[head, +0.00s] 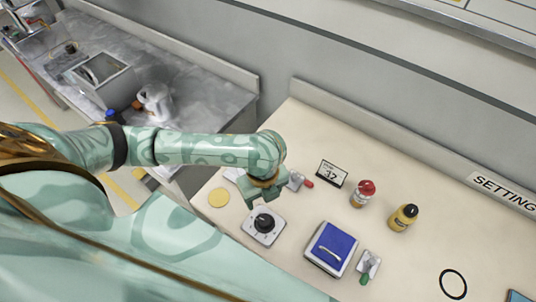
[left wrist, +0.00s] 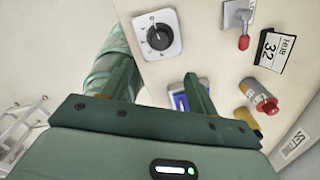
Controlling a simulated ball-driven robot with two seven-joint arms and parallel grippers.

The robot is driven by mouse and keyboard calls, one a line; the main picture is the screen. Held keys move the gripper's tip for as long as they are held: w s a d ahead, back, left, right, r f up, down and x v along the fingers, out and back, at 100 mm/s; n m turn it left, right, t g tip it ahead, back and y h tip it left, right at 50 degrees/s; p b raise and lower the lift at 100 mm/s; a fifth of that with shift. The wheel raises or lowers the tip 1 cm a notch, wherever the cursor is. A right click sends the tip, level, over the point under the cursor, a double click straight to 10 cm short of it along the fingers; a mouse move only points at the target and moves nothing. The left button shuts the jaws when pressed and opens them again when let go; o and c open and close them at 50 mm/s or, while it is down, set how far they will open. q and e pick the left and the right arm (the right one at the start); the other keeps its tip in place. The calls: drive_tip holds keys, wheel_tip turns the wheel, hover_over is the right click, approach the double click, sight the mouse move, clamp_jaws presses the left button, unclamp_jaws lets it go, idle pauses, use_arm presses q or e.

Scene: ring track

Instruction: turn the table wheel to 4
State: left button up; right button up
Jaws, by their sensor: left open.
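The table wheel looks to be the black round knob (head: 264,223) on a white square plate with small marks around it, on the beige table. The knob also shows in the left wrist view (left wrist: 158,38), where its marks are too small to read surely. My left gripper (head: 264,198) is just beyond the plate in the head view, above the table. Its two green fingers (left wrist: 157,80) stand apart in the left wrist view with nothing between them. The knob appears apart from the fingers. My right gripper is not in view.
A red-tipped lever (head: 308,183) and a number card (head: 331,174) stand close by on the right. A blue-topped box (head: 332,246) and green-handled switch (head: 368,266) lie right of the knob.

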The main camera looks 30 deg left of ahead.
use_arm(q)
wheel_tip(320, 180, down, 16)
drive_tip(key=b, duration=0.6)
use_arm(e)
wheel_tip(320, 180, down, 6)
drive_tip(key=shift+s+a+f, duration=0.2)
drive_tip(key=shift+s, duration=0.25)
use_arm(q)
drive_tip(key=shift+r, duration=0.1)
drive_tip(key=c, duration=1)
